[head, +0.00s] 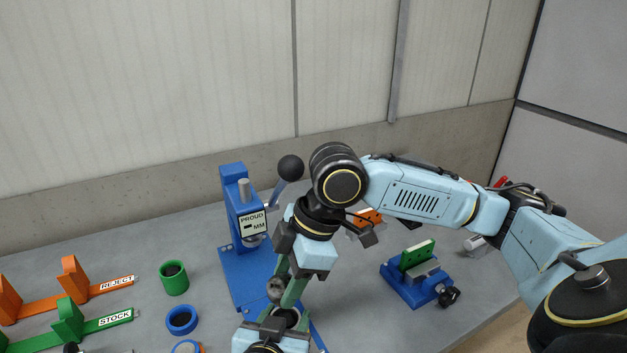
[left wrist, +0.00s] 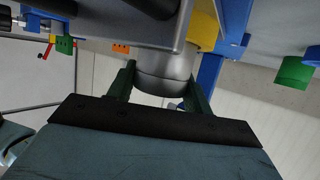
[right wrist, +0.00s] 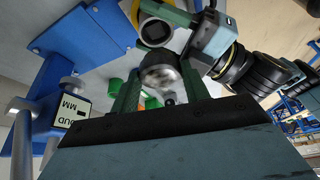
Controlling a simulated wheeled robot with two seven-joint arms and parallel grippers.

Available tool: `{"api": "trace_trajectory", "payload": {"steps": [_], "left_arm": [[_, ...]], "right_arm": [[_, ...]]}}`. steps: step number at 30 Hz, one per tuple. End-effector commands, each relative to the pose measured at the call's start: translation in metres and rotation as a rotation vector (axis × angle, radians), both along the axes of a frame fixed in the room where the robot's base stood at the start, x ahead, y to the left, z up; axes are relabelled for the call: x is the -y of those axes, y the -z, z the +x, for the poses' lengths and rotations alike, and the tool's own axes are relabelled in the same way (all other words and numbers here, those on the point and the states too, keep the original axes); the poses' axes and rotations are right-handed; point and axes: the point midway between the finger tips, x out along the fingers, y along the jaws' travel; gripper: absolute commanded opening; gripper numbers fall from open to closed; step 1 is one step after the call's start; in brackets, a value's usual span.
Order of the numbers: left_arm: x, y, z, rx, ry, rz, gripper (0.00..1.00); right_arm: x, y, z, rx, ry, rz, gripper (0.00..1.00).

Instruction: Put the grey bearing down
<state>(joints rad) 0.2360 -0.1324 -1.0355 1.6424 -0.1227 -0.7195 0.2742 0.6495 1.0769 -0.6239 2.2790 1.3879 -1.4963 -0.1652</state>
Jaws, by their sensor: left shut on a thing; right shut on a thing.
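My right gripper (head: 279,285) hangs from above over the bench, shut on a shiny round metal part, apparently the grey bearing (right wrist: 160,76). In the right wrist view it sits between the two green fingers. My left gripper (head: 290,313) is just below and in front, shut on a grey cylindrical part (left wrist: 165,78). In the right wrist view this part shows a pale rim and dark opening (right wrist: 157,32). The two held parts are close together but look separate. My grippers partly hide the blue press base (head: 247,273).
A blue press (head: 233,200) with a black-knobbed lever stands behind. Left are a green cup (head: 174,279), a blue ring (head: 182,321), and REJECT (head: 113,284) and STOCK (head: 113,320) rails. A blue vise (head: 410,291) holding a green plate stands right. Bench before the vise is clear.

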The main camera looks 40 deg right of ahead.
Motion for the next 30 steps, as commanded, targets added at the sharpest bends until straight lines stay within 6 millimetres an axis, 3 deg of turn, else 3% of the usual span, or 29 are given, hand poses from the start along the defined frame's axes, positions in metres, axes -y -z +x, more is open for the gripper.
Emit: {"api": "trace_trajectory", "payload": {"steps": [11, 30], "left_arm": [[0.000, -0.001, 0.000, 0.002, 0.000, -0.002, 0.14], [0.000, -0.001, 0.000, 0.002, 0.000, -0.002, 0.14]], "right_arm": [[0.011, 0.011, -0.006, -0.005, 0.141, 0.004, 0.18], [0.117, 0.045, -0.050, -0.004, 0.665, -0.004, 0.18]]}}
